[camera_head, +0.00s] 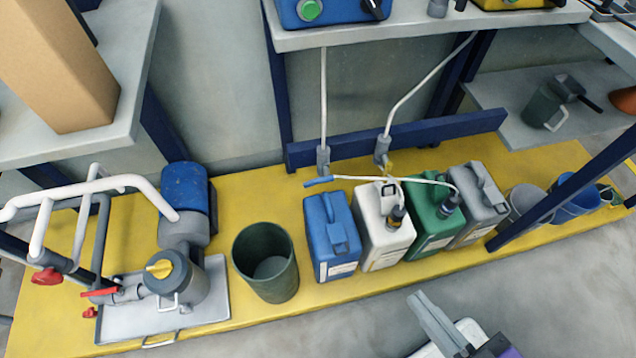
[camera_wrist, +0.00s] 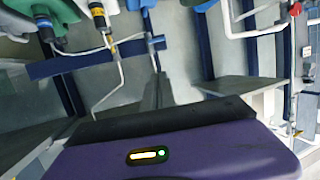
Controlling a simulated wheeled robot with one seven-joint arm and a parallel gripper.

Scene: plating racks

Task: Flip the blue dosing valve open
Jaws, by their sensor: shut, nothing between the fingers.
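The blue dosing valve shows as a blue lever (camera_head: 320,182) at the lower end of the left grey pipe fitting (camera_head: 323,158), above the blue canister (camera_head: 332,238) in the head view.
A dark green bin (camera_head: 265,262) and a pump (camera_head: 183,270) stand left. A dark blue post (camera_head: 560,195) slants at right. The floor around my gripper is clear.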

